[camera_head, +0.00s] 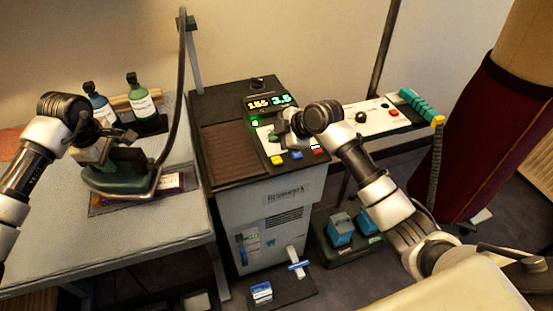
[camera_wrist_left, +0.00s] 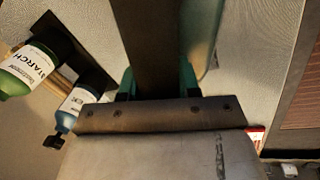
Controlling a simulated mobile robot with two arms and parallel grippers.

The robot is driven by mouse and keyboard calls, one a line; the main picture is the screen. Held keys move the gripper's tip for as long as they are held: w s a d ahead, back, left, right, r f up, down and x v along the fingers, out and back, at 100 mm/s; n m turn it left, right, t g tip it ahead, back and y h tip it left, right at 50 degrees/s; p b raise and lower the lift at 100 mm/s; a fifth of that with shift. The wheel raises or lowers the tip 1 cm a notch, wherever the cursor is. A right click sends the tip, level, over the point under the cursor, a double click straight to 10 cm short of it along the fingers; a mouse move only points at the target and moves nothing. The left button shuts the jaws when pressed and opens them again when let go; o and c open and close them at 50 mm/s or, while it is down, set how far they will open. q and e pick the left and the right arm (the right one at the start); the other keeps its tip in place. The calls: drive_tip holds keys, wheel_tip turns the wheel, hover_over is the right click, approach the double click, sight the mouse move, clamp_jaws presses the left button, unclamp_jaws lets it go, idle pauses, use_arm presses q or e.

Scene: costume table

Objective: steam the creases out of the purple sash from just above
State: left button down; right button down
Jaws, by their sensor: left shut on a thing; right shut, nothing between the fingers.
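The purple sash (camera_head: 172,184) lies on the ironing table, mostly hidden under the dark green steam iron (camera_head: 118,178). My left gripper (camera_head: 103,152) is shut on the iron's handle. In the left wrist view the handle (camera_wrist_left: 146,45) runs between its fingers (camera_wrist_left: 155,84). The iron's soleplate is over the sash; I cannot tell whether a gap lies between them. No steam shows. My right gripper (camera_head: 276,138) is shut and empty at the control panel of the steam station (camera_head: 262,140), close to its buttons. Whether it touches one is unclear.
A blue bottle (camera_head: 100,106) and a green starch bottle (camera_head: 143,104) stand at the back of the table (camera_head: 150,235). A hose (camera_head: 180,90) rises from the iron. The station's display (camera_head: 270,102) reads about 155 and 3.5. A dark red garment form (camera_head: 490,140) stands right.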

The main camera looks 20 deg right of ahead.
use_arm(q)
drive_tip(key=shift+r+p, duration=1.25)
drive_tip(key=shift+r, duration=1.4)
